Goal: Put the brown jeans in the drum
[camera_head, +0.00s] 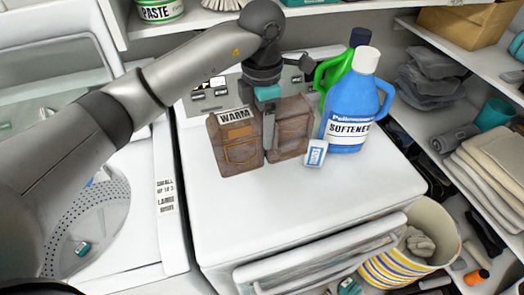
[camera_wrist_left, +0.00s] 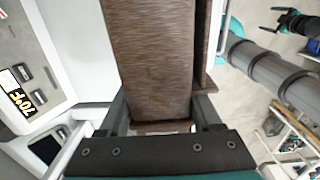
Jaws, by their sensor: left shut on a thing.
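The brown jeans (camera_head: 236,146) are on the white dryer top and show as two stiff, boxy brown parts with pockets, one on each side of my gripper. My left gripper (camera_head: 268,122) reaches down from above between these parts and is shut on the jeans. In the left wrist view brown cloth (camera_wrist_left: 150,65) fills the space between the fingers, with a second brown strip beside it. The drum (camera_head: 85,225) is the perforated tub of the open washer at left, partly hidden by my left arm. My right gripper (camera_wrist_left: 278,20) appears open and empty at the top right of the wrist view.
A blue softener bottle (camera_head: 350,110), a green bottle (camera_head: 332,72) and a small white-and-blue box (camera_head: 315,153) stand right of the jeans. A striped basket (camera_head: 405,250) is on the floor at right. Shelves with folded cloths line the right side. The front dryer top is clear.

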